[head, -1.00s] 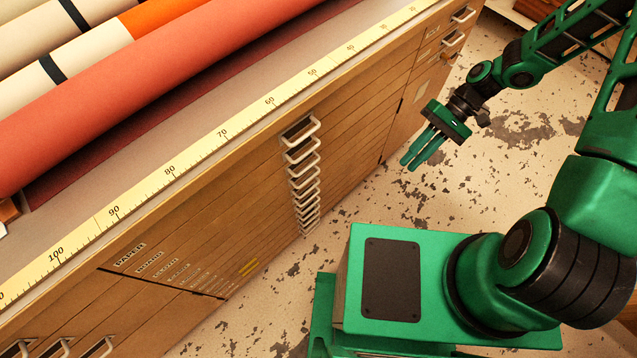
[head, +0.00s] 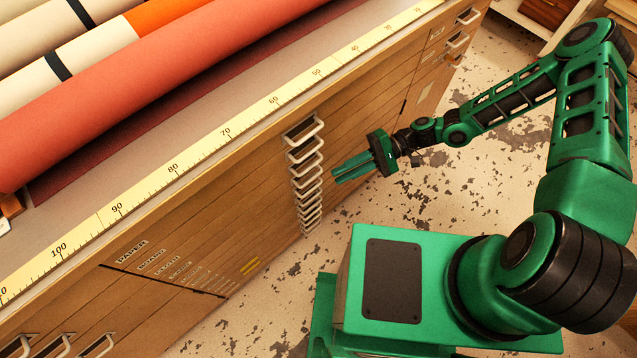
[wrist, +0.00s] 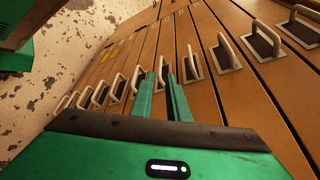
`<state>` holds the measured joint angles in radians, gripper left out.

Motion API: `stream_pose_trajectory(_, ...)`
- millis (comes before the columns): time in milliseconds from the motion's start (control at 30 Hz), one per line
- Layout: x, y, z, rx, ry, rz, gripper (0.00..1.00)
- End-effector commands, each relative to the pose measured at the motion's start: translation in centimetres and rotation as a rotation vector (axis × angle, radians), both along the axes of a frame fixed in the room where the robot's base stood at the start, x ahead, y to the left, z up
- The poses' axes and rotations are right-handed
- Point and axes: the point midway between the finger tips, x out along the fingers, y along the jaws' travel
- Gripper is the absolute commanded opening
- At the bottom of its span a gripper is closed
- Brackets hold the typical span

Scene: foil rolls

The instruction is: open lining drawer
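A wooden plan chest has a column of shallow drawers, each with a pale bow handle; the top handle (head: 304,131) is largest in the head view. Name labels (head: 165,262) run down the left of the drawer fronts. The top one reads PAPER; the lower ones are too small to read surely, so I cannot tell which is lining. All drawers in this column look closed. My green gripper (head: 336,176) is just right of the handle column at mid height, fingers pointing at it. In the wrist view its fingers (wrist: 161,78) are apart and empty, with handles (wrist: 193,66) ahead.
Rolls of material, including a large red roll (head: 150,95), lie on the chest top behind a yellow ruler strip (head: 174,168). More handles show at the chest's far right and lower left. Speckled floor (head: 440,215) lies open between the chest and my base.

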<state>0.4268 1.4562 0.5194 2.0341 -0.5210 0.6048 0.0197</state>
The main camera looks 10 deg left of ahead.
Motion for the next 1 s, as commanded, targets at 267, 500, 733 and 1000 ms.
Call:
stream_pose_trajectory(267,-2.7,4.2,-1.1,0.0,0.002,0.003,0.15)
stream_pose_trajectory(500,-3.9,6.3,-1.6,-0.002,0.001,0.002,0.15)
stream_pose_trajectory(733,-4.2,6.8,-1.8,-0.003,-0.001,0.001,0.15)
stream_pose_trajectory(1000,-4.1,6.7,-1.8,-0.003,-0.001,0.001,0.0)
